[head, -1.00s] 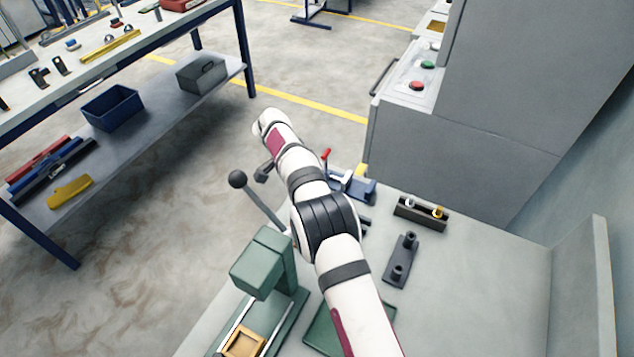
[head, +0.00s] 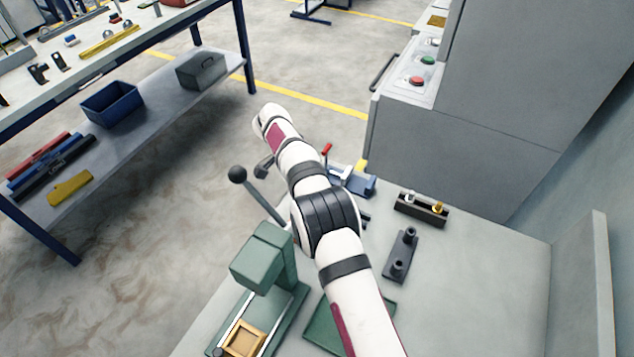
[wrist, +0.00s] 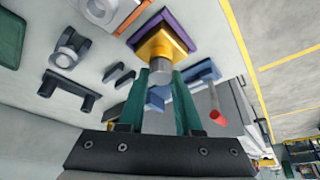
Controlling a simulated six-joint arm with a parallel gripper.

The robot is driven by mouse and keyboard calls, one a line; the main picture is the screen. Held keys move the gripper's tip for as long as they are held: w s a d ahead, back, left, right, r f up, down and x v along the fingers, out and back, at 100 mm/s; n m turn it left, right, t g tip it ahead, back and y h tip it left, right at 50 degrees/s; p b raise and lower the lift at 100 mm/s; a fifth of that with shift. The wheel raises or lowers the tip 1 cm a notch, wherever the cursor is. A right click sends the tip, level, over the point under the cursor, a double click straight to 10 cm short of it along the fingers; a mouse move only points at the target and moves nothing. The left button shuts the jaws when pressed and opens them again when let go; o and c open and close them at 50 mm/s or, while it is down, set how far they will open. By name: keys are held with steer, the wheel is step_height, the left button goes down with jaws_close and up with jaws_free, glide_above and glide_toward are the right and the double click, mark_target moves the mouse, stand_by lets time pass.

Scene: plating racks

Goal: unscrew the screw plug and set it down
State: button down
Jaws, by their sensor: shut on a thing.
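The screw plug (wrist: 160,70) is a short grey cylinder in the wrist view, at the face of a yellow block (wrist: 154,45) on a purple base (wrist: 165,21). My gripper (wrist: 160,79) has its two green fingers shut on the plug, one on each side. I cannot tell whether the plug is still threaded in the block. In the head view my arm hides the block and the plug.
A blue fixture with a red handle (wrist: 216,116) stands close by on the right in the wrist view. The head view shows a green press (head: 262,262), a dark two-post holder (head: 401,255) and a small rack (head: 421,210). The bench is bare at the right.

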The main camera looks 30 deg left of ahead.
steer(key=n, duration=0.1)
steer(key=n+y, duration=0.1)
steer(key=n, duration=0.1)
steer(key=shift+d+r+n+t, duration=0.15)
steer(key=shift+n+t, duration=0.15)
steer(key=shift+t, duration=0.1)
steer(key=n+y, duration=0.1)
steer(key=n, duration=0.1)
steer(key=n+y, duration=0.1)
steer(key=n, duration=0.2)
steer(key=shift+n+t, duration=0.3)
steer(key=n+y, duration=0.2)
steer(key=n, duration=0.3)
steer(key=shift+d+n, duration=0.1)
steer(key=shift+n, duration=0.3)
steer(key=n+g+y, duration=0.1)
steer(key=n, duration=0.2)
